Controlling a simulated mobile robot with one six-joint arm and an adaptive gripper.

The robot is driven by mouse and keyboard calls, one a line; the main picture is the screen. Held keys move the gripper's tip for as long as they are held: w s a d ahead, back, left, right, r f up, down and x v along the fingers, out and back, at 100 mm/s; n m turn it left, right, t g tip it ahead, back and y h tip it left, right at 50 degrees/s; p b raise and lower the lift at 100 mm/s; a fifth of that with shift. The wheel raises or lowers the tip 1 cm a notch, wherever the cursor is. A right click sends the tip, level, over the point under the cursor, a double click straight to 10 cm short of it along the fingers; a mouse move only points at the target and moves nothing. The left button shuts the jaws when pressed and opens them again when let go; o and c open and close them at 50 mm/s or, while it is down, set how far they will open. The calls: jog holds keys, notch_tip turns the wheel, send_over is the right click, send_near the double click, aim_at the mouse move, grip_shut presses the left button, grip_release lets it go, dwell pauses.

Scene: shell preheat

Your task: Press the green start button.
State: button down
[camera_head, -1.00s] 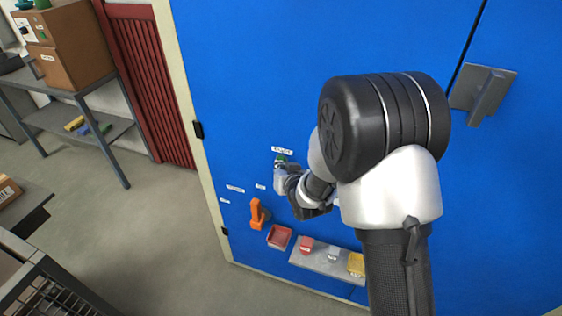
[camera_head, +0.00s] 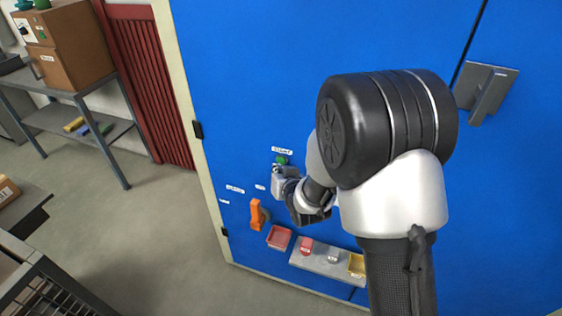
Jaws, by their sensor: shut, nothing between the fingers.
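The green start button (camera_head: 282,160) is on the blue cabinet front (camera_head: 250,80), just under a small white label (camera_head: 282,150). My gripper (camera_head: 279,172) is shut and empty. Its tip is just below the green button in the picture, and the button's face shows clear above it. I cannot tell how far the tip stands off the cabinet face. My arm covers much of the cabinet to the right.
An orange handle (camera_head: 257,214) is below on the cabinet, with a red bin (camera_head: 279,237) and a grey ledge (camera_head: 320,262) holding coloured items. A grey door handle (camera_head: 484,92) is at upper right. A shelf (camera_head: 60,118) stands left; the floor between is clear.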

jog(key=s, duration=0.1)
jog(key=s+a+b, duration=0.1)
jog(key=s, duration=0.2)
jog(key=shift+s+a+b, duration=0.3)
jog(key=shift+s+a, duration=0.1)
jog(key=shift+d, duration=0.1)
dwell(0.5)
jog(key=s+d+r+g+h, duration=0.2)
jog(key=s+d+r+g, duration=0.1)
jog(key=s+d+r, duration=0.75)
jog(key=s+d+r+g+h, duration=0.1)
jog(key=s+d+r+g, duration=0.1)
jog(key=s, duration=0.8)
jog(key=s+d+r+g, duration=0.2)
jog(key=s+d, duration=0.2)
jog(key=s, duration=0.7)
jog(key=shift+r+m+h, duration=0.2)
jog(key=shift+m+h, duration=0.2)
jog(key=c, duration=2.4)
grip_release()
